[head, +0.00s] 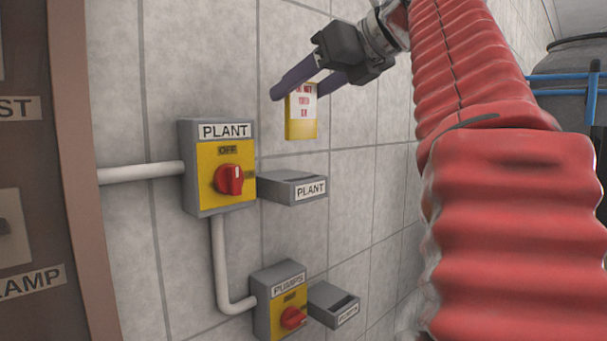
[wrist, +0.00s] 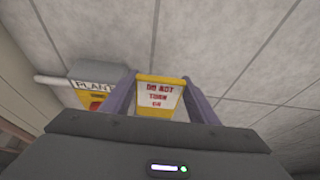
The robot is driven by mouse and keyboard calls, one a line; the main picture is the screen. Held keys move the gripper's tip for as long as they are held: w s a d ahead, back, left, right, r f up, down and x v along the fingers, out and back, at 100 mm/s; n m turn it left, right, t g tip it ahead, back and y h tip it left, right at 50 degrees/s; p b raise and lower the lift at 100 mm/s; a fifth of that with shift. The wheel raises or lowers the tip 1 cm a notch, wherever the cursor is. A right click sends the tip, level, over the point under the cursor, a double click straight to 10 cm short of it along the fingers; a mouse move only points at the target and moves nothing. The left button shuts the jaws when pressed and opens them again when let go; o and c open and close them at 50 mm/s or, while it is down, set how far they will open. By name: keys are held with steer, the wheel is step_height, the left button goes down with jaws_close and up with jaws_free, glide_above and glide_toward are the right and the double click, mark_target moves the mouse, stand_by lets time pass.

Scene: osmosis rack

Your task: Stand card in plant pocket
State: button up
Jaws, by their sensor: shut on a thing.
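A yellow card (head: 301,115) with a white panel and red lettering hangs upright from my gripper (head: 305,88). My gripper's two purple fingers are shut on its upper part. In the wrist view the card (wrist: 159,97) reads "DO NOT TURN ON" and sits between the fingers. The grey plant pocket (head: 292,187), labelled "PLANT", is fixed to the wall below the card, with a gap between them. A dark slot shows in its top. No card shows in the pocket.
The PLANT switch box (head: 218,167) with a red knob is just left of the pocket. Below are the PUMPS switch (head: 281,299) and a second pocket (head: 334,305). White conduit (head: 140,172) runs along the tiled wall. Blue pipes (head: 565,77) stand at the right.

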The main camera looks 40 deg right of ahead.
mark_target(304, 125)
steer(key=shift+f, duration=2.95)
steer(key=shift+f, duration=0.1)
steer(key=shift+f, duration=1.8)
steer(key=shift+f, duration=0.1)
steer(key=o, duration=1)
steer(key=shift+o, duration=0.2)
steer(key=shift+s, duration=0.1)
steer(key=shift+s+r, duration=0.2)
steer(key=shift+r, duration=0.05)
steer(key=v, duration=1.1)
steer(key=shift+s, duration=0.25)
